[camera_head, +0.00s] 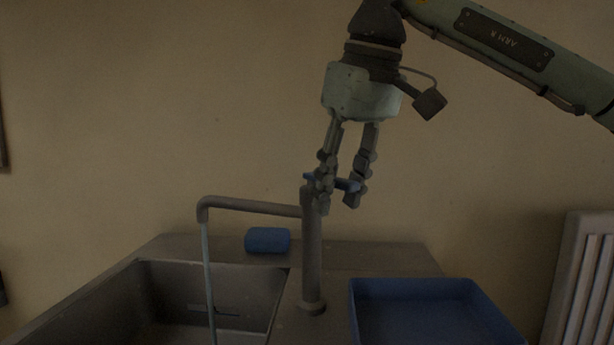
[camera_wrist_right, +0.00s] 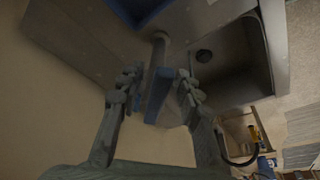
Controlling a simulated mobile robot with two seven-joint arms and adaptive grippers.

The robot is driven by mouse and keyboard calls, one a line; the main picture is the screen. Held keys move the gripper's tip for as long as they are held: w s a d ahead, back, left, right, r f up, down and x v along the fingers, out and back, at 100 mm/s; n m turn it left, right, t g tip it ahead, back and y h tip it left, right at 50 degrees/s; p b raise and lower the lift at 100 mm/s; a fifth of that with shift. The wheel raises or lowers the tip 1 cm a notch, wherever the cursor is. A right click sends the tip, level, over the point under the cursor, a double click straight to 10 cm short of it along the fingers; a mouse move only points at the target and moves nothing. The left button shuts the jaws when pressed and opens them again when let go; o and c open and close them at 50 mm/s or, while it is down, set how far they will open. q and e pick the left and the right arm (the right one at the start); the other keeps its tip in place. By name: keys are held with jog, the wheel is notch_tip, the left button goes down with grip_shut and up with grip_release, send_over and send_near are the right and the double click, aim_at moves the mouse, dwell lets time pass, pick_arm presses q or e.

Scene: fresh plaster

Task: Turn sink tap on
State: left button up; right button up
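The sink tap (camera_head: 312,250) stands upright behind the sink, with its spout (camera_head: 250,206) reaching left over the basin. A thin pale stream (camera_head: 208,275), which looks like water, falls from the spout end into the basin. A blue lever (camera_head: 347,184) sits on top of the tap. My right gripper (camera_head: 338,202) is pointing down at the lever, with a finger on either side of it. In the right wrist view, the lever (camera_wrist_right: 157,97) lies between the two spread fingers, with gaps visible; contact is unclear. My left gripper is not in view.
The sink basin (camera_head: 155,285) is at the lower left. A blue sponge-like block (camera_head: 267,240) lies on the ledge behind it. A blue tray (camera_head: 436,290) sits right of the tap. A radiator-like panel (camera_head: 580,285) is at the far right. A plain wall stands behind.

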aim_at(342, 179)
jog(key=p+v, duration=0.2)
jog(key=v, duration=0.1)
jog(key=shift+r, duration=0.3)
jog(key=v, duration=0.8)
jog(key=shift+p, duration=0.45)
jog(key=shift+s+d+r, duration=0.1)
